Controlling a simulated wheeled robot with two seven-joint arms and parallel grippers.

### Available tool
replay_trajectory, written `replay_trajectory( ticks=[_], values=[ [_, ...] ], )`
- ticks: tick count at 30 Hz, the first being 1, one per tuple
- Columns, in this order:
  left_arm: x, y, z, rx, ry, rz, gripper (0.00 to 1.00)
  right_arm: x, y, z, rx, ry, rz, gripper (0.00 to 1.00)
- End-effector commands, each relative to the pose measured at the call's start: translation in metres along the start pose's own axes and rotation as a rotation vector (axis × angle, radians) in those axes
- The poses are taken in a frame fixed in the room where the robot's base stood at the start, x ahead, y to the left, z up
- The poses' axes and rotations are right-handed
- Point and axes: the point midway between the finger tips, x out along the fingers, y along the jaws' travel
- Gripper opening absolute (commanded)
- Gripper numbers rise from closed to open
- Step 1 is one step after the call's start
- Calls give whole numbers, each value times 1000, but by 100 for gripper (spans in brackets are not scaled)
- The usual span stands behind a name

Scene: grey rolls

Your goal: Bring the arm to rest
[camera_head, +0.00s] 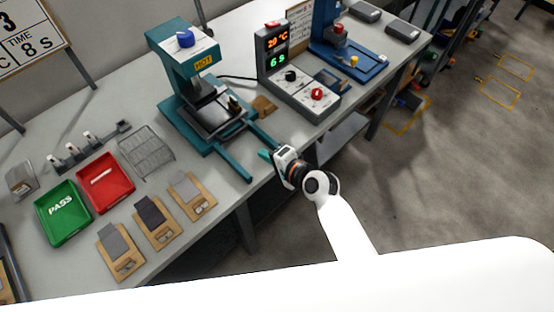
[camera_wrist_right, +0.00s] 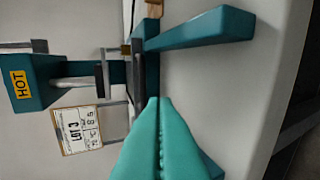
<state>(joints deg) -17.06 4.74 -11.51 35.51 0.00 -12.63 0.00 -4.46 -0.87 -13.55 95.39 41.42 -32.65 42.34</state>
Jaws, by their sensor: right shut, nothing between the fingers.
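My right arm (camera_head: 345,225) reaches up from the lower right in the head view. Its right gripper (camera_head: 264,154) is at the front edge of the bench, close to the end of the teal heat press's (camera_head: 185,60) right base rail. In the right wrist view its teal fingers (camera_wrist_right: 158,102) lie together with nothing between them. The teal press, marked HOT, shows behind them with one rail (camera_wrist_right: 205,28). I cannot tell whether the fingers touch the press. My left gripper is not in view.
A control box (camera_head: 290,75) with lit readouts stands right of the press. A green PASS tray (camera_head: 62,213), a red tray (camera_head: 105,182), a wire rack (camera_head: 147,152) and wooden boards with grey pieces (camera_head: 157,218) lie on the left. Open floor (camera_head: 440,170) is at right.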

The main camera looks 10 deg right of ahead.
Motion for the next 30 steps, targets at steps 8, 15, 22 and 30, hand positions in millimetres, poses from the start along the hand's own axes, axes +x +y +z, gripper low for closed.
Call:
replay_trajectory(
  ticks=[8,15,22,30],
  values=[
    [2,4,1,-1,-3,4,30,-34,-1,0,0,-1,-2,0],
    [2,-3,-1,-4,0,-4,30,-38,-1,0,-1,-1,-3,0],
    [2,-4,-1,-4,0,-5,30,-30,-73,4,-92,-27,-143,0],
    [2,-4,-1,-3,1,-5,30,-60,-268,-7,-412,14,-524,0]
  ],
)
